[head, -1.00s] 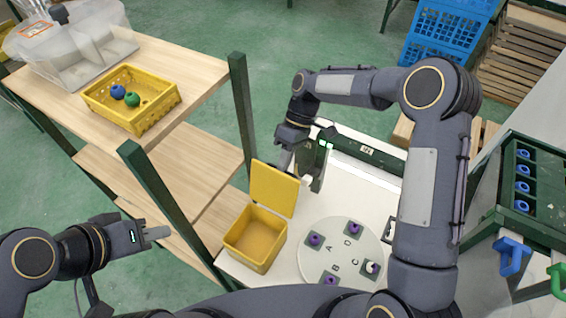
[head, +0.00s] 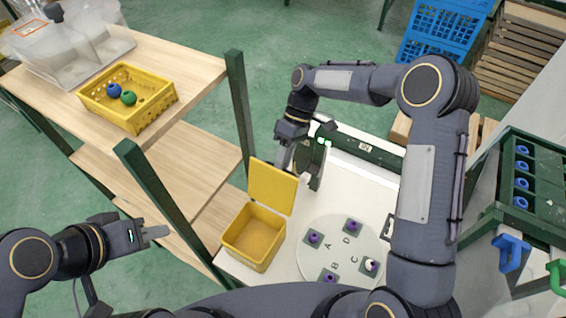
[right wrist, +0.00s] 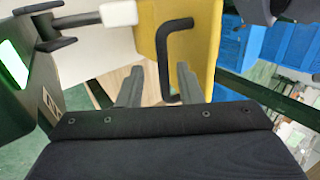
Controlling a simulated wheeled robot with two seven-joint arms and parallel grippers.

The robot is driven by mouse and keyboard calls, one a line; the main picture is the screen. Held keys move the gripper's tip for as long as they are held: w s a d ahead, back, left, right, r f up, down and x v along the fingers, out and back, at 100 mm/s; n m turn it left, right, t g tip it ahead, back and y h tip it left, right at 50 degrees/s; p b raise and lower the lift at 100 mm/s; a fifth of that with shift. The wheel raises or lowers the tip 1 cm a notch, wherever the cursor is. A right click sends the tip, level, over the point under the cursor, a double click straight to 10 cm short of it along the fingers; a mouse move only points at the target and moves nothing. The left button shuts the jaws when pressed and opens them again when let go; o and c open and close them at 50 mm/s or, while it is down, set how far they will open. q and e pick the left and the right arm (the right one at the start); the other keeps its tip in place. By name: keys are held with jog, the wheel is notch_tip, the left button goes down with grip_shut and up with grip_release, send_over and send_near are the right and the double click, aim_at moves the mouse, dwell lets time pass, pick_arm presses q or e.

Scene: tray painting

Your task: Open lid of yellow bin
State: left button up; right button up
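The yellow bin (head: 255,243) stands on the white worktop at its left front corner, its inside open to view and looking empty. Its yellow lid (head: 272,187) is raised, standing up at the bin's back edge. In the right wrist view the lid (right wrist: 204,45) shows its black handle (right wrist: 178,55). My right gripper (head: 283,165) is just behind the lid. In the right wrist view its two fingers (right wrist: 159,72) are apart, with the handle seen near the right finger; I cannot tell if they touch. My left gripper (head: 160,236) is left of the bin, away from it.
A white round plate (head: 342,250) with purple pieces at lettered spots lies right of the bin. A wooden shelf (head: 185,75) with a yellow basket (head: 100,85) holding a blue and a green ball is at left. A green rack (head: 515,190) stands at right.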

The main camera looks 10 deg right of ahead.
jog(key=b+v, duration=0.1)
jog(key=v, duration=0.5)
jog(key=shift+d+r, duration=0.2)
jog(key=shift+r, duration=0.15)
jog(key=shift+w, duration=0.15)
jog(key=s+d+r+m+t, duration=0.6)
jog(key=s+d+r, duration=0.4)
jog(key=s, duration=0.3)
jog(key=s+d+f+m+t, duration=0.1)
jog(key=s+f+m+t, duration=0.1)
jog(key=s, duration=0.4)
jog(key=s+d+f+m+t, duration=0.1)
jog(key=s+f+m+t, duration=0.1)
jog(key=s, duration=0.5)
jog(key=m+t, duration=0.1)
jog(key=m, duration=0.1)
jog(key=shift+d+m+t+h, duration=0.3)
